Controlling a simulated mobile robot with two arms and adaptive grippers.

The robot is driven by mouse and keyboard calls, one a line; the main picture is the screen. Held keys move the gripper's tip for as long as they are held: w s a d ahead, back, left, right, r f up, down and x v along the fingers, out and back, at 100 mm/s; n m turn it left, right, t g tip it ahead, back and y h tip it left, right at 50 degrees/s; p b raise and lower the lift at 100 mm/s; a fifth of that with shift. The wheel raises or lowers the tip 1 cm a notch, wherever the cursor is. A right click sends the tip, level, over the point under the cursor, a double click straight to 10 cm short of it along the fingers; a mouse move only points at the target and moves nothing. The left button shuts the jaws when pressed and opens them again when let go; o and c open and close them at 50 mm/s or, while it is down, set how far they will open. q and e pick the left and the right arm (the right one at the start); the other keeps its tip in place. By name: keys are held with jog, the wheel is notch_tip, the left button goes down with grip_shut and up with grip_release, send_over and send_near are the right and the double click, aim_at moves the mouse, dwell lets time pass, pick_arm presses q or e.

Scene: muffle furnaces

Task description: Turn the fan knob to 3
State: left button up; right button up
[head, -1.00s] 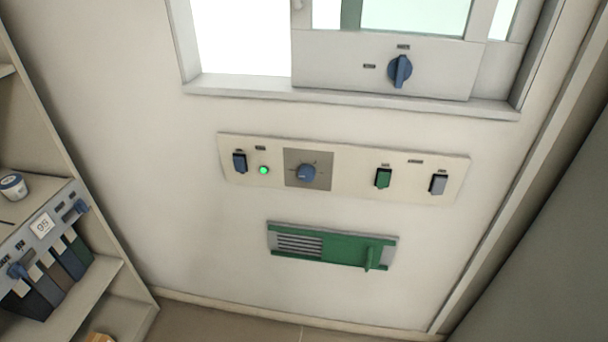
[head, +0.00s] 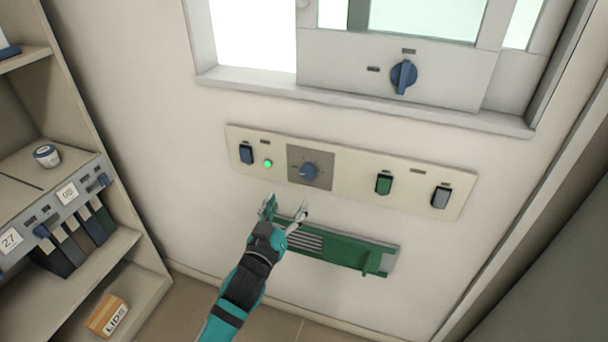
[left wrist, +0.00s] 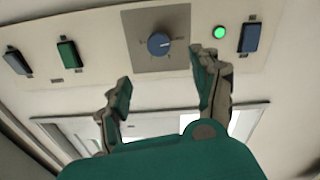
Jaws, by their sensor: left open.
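The fan knob (head: 309,171) is a round blue dial on a grey square plate in the cream wall panel (head: 350,179). It also shows in the left wrist view (left wrist: 158,44), upside down, with small marks around it. My left gripper (head: 285,208) is open and empty, just below the knob and apart from it. In the left wrist view its two fingers (left wrist: 165,85) stand on either side below the knob. The number the knob points to is too small to read. My right gripper is not in view.
The panel also holds a blue switch (head: 246,154), a lit green lamp (head: 268,163), a green switch (head: 383,184) and a grey switch (head: 441,196). A green sliding vent (head: 345,250) is below. A window with a blue knob (head: 403,76) is above. Shelves (head: 140,290) stand left.

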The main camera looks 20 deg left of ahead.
aim_at(306, 173)
pick_arm(q)
jog(key=w, duration=1.2)
jog(key=shift+d, duration=0.3)
jog(key=shift+c, duration=0.2)
jog(key=shift+s+p, duration=0.1)
jog(key=shift+p, duration=0.2)
jog(key=c, duration=1.1)
